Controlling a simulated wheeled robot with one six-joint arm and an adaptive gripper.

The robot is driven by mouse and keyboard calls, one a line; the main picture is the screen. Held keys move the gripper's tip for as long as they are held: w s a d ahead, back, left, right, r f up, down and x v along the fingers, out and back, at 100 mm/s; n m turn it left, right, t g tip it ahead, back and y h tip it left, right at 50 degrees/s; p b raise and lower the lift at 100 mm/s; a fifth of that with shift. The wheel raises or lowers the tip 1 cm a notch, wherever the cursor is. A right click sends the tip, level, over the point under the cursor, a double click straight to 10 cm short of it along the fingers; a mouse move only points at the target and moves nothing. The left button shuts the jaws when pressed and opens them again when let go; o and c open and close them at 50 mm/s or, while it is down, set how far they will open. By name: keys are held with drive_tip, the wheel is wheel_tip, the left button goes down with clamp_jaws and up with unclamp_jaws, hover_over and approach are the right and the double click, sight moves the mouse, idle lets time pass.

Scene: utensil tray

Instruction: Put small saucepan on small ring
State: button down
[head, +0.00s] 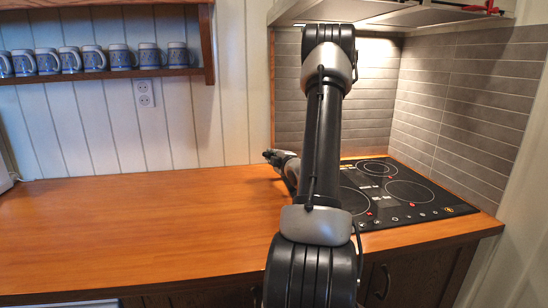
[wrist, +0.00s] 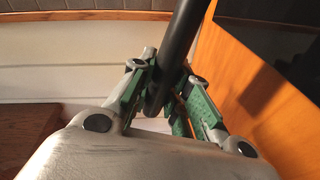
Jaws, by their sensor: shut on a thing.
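My gripper (head: 281,157) shows left of my arm near the back of the wooden counter in the head view. In the wrist view my gripper (wrist: 162,102) has its green-padded fingers closed on a dark, rod-like handle (wrist: 182,42), which runs up out of the picture. The handle fits a saucepan, but no pan body shows in either view. The black cooktop (head: 455,207) lies right of my arm. Its rings include a back one (head: 376,168) with an inner circle, a right one (head: 410,191), and a front-left one (head: 352,201) partly hidden by my arm. Which is smallest is unclear.
The wooden counter (head: 130,220) is clear to the left. A tiled wall (head: 465,110) bounds the cooktop at the back and right. A range hood (head: 400,14) hangs above. Several blue mugs (head: 90,58) stand on a wall shelf at the upper left.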

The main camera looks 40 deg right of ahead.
drive_tip(key=c, duration=1.4)
unclamp_jaws()
drive_tip(key=shift+o, duration=0.2)
